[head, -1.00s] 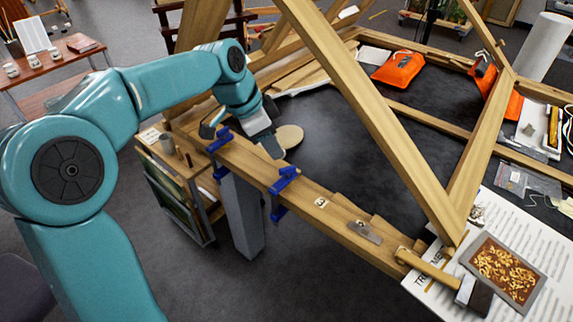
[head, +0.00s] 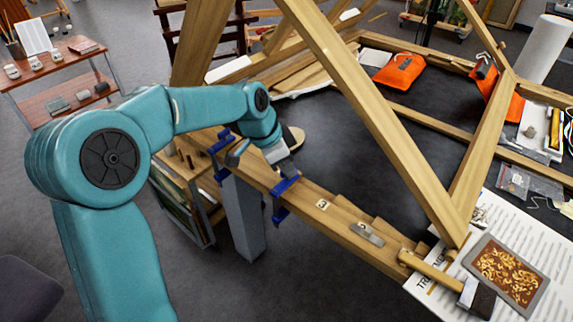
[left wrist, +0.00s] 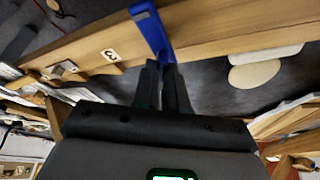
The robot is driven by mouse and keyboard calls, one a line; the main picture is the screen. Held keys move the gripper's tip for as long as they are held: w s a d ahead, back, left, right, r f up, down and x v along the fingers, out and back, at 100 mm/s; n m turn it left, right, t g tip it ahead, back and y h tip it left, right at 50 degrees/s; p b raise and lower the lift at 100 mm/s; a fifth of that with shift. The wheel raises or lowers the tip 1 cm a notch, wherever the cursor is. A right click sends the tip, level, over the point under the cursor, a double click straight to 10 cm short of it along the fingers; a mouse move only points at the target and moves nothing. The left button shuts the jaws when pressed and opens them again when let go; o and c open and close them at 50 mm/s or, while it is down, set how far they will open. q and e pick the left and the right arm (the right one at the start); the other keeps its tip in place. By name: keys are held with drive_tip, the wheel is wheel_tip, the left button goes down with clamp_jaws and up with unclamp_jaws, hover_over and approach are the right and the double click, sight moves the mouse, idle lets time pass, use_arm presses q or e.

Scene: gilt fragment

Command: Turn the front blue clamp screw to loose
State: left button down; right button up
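The front blue clamp (head: 284,187) sits on the long wooden beam. It shows large in the left wrist view (left wrist: 150,28), across the beam just beyond my fingers. My left gripper (left wrist: 162,66) has its two fingers close together, with the tips at the clamp's near end. Whether they grip its screw or only sit beside it is unclear. In the head view my left gripper (head: 287,172) is over the clamp and partly hides it. A second blue clamp (head: 221,143) is farther left along the beam. My right gripper is out of view.
The wooden beam (head: 345,217) runs toward a mallet (head: 440,272) and a metal plane-like tool (head: 367,234). A slanted timber (head: 375,125) rises on the right. A round tan disc (left wrist: 254,74) lies beyond the beam. A grey post (head: 244,215) stands below.

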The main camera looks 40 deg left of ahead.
use_arm(q)
drive_tip(key=shift+n, duration=0.4)
drive_tip(key=shift+n+t+y+b, duration=0.3)
drive_tip(key=shift+n+y+b, duration=0.15)
drive_tip(key=shift+n, duration=0.45)
drive_tip(key=shift+d+n+y+b, duration=0.15)
drive_tip(key=shift+n+y+b, duration=0.5)
drive_tip(key=shift+n, duration=1.15)
drive_tip(key=shift+r, duration=0.1)
drive_tip(key=c, duration=1.2)
unclamp_jaws()
drive_tip(key=v, duration=0.5)
drive_tip(key=p+v, duration=0.1)
drive_tip(key=v, duration=1)
drive_tip(key=shift+s+r, duration=0.1)
drive_tip(key=shift+s, duration=0.25)
